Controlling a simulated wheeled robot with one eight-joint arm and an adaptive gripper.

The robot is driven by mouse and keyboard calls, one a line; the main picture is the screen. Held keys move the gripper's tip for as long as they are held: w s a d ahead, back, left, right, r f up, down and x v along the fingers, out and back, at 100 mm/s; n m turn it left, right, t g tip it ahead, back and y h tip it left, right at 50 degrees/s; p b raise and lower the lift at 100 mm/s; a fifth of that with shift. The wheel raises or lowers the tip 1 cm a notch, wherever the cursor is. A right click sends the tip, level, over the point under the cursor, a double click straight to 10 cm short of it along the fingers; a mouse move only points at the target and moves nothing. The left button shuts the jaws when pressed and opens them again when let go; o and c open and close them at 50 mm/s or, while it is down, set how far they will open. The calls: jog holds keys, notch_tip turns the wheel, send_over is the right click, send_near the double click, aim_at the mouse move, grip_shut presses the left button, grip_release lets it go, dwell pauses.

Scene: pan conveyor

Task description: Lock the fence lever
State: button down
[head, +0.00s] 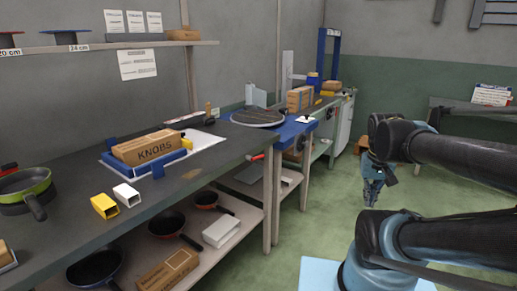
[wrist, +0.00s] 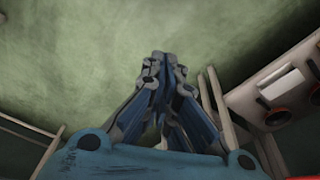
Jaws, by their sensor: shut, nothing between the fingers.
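My gripper (head: 371,196) hangs over the green floor, right of the benches and well apart from them. In the wrist view its fingers (wrist: 160,62) meet at the tips, shut and empty. A blue fence (head: 176,162) stands around the KNOBS box on the dark bench. A small red handle (head: 257,157) sticks out at the bench's front edge, near the blue table. I cannot tell for sure which part is the fence lever, or its position.
The KNOBS box (head: 148,147) lies on the dark bench (head: 65,228). Yellow (head: 104,206) and white (head: 127,195) blocks lie in front. Pans and boxes fill the lower shelf. The floor between benches and gripper is clear.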

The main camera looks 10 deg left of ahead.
jog(key=w+a+r+m+h, duration=0.2)
jog(key=w+a+r+h, duration=0.1)
jog(key=w+a+r, duration=1.2)
jog(key=w+a+r+m+t, duration=0.15)
jog(key=a+t, duration=0.25)
jog(key=a, duration=2.6)
jog(key=shift+h, duration=0.4)
jog(key=shift+s+a+f+x, duration=0.1)
jog(key=shift+s+f+x, duration=0.25)
jog(key=shift+x, duration=1.85)
jog(key=shift+s+a+f+x, duration=0.15)
jog(key=shift+s+x, duration=0.25)
jog(key=shift+x, duration=1.85)
jog(key=shift+s+f+x, duration=0.3)
jog(key=shift+s+x, duration=0.1)
jog(key=shift+x, duration=1.8)
